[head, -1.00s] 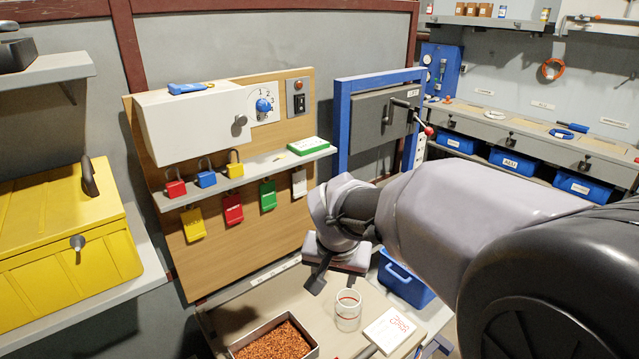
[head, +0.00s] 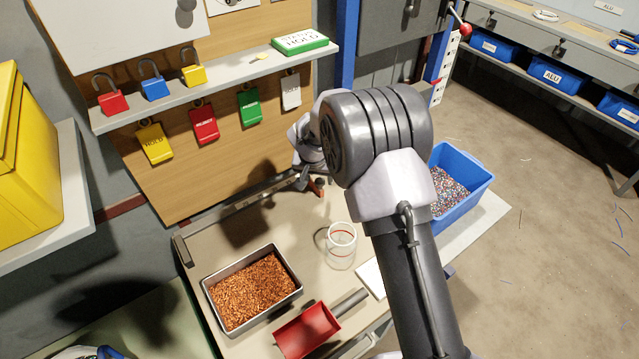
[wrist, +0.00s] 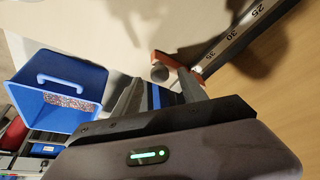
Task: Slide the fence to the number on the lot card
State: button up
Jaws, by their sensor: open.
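The scale rail (wrist: 245,35) runs across the upper right of the wrist view, with 25, 30 and 35 readable. The fence also shows as a small orange-brown piece in the head view (head: 317,187). My gripper (wrist: 160,88) is open, its fingers pointing toward the knob; I cannot tell whether they touch it.
On the bench are a tray of copper granules (head: 207,293), a clear jar (head: 341,250) and a red scoop (head: 307,333). A blue bin (head: 462,212) stands right of my arm. A shelf (head: 220,84) with padlocks and hanging tags is above the rail.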

jog(key=shift+x, duration=1.15)
jog(key=shift+w, duration=0.1)
grip_shut()
dwell(0.4)
